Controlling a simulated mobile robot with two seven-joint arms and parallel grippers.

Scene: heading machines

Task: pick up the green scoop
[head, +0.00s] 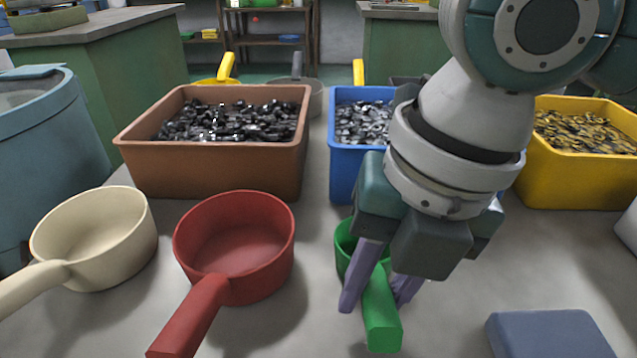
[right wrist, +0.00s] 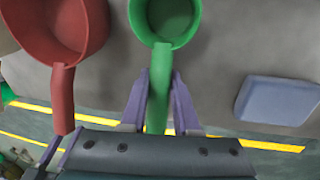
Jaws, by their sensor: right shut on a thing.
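The green scoop (head: 381,312) is in front of the blue bin in the head view, its handle toward me and its cup partly hidden behind my right gripper. My right gripper (head: 375,300) comes down over it with its purple fingers on both sides of the handle, shut on it. In the right wrist view the green scoop (right wrist: 166,18) shows its round cup at the top and its handle between the fingers of the right gripper (right wrist: 160,92). I cannot tell whether the scoop touches the table. My left gripper is not seen in the head view.
A red scoop (head: 240,245) and a cream scoop (head: 100,240) stand to the left. Brown (head: 215,170), blue (head: 343,160) and yellow (head: 575,180) bins with small metal parts stand behind. A blue-grey block (head: 548,335) lies at front right. A blue drum (head: 40,150) is at far left.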

